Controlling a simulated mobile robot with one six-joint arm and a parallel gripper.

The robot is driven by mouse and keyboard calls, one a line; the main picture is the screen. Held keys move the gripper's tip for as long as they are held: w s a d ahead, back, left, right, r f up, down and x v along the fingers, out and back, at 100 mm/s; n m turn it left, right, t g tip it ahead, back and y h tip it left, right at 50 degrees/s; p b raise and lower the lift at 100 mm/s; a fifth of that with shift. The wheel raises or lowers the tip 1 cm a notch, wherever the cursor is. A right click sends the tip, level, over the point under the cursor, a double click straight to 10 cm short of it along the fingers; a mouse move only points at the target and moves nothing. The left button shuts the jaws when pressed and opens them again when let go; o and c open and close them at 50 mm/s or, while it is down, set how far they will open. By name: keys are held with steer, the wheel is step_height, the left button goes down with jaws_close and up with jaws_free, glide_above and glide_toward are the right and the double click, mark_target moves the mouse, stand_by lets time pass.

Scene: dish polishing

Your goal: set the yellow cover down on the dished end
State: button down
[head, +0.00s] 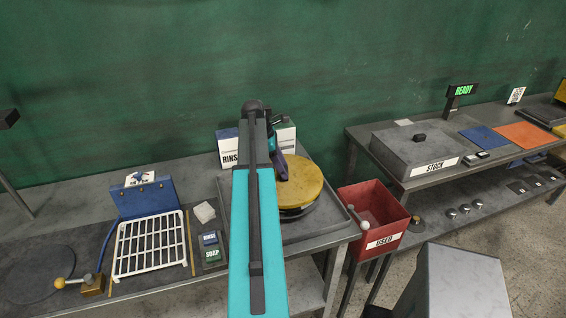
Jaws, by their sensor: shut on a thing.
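The yellow cover (304,185) is a round, flat disc, partly hidden behind my arm. It lies over or just above the dished end (297,213), whose dark and pale edge shows beneath its near side. I cannot tell whether the two touch. My gripper (281,176) is at the left part of the cover, shut on it; its fingertips are mostly hidden by my arm.
A grey tray (335,222) on the bench surrounds the dished end. A box marked RINSE (228,150) stands behind. A red USED bin (372,212) is to the right.

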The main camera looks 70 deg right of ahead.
steer(key=shift+f, duration=1.35)
steer(key=shift+s, duration=0.15)
steer(key=shift+f, duration=0.8)
stand_by(3.0)
steer(key=c, duration=0.8)
jaws_free()
steer(key=shift+r, duration=0.15)
steer(key=shift+b+v, duration=2.45)
steer(key=shift+v, duration=4.3)
